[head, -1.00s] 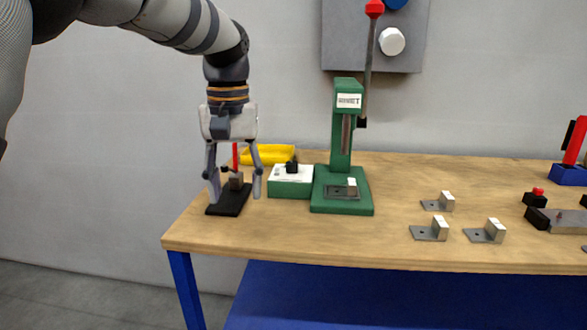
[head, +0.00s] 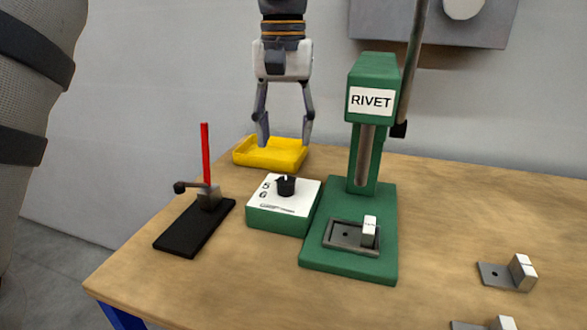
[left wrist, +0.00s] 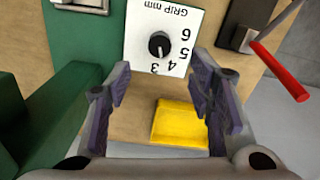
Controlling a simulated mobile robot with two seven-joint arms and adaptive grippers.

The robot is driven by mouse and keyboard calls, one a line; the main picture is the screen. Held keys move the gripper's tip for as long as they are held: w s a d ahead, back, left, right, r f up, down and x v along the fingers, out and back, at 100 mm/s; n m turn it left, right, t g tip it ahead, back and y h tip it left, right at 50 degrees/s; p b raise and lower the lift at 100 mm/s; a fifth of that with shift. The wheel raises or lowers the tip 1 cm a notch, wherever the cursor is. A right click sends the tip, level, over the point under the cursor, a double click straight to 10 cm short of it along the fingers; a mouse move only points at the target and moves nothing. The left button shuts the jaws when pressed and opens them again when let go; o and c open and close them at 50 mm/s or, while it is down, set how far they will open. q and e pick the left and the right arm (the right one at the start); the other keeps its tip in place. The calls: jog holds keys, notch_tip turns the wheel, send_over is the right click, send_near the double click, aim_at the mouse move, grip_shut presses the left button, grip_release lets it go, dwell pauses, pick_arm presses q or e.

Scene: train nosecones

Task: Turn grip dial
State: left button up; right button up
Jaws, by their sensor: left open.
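The grip dial is a black knob (head: 286,186) on the white top of a small green box (head: 276,222), left of the green rivet press. In the left wrist view the dial (left wrist: 159,44) shows from above on a white plate marked "GRIP mm" with the numbers 3 to 6 (left wrist: 180,45). My left gripper (head: 286,143) is open and empty, fingers pointing down, above and apart from the dial box, over the yellow tray in the head view. In the left wrist view the dial lies ahead, between the finger directions (left wrist: 163,95). My right gripper is not in view.
The green rivet press (head: 374,120) stands close right of the box, holding a metal bracket (head: 369,231). A black stand with a red lever (head: 205,153) is at left. The yellow tray (head: 270,158) is behind. Another bracket (head: 508,273) lies at right.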

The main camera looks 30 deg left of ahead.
aim_at(286, 180)
pick_arm(q)
notch_tip(286, 180, down, 10)
jog(key=shift+w+r, duration=0.1)
jog(key=shift+r, duration=0.05)
jog(key=shift+c, duration=0.6)
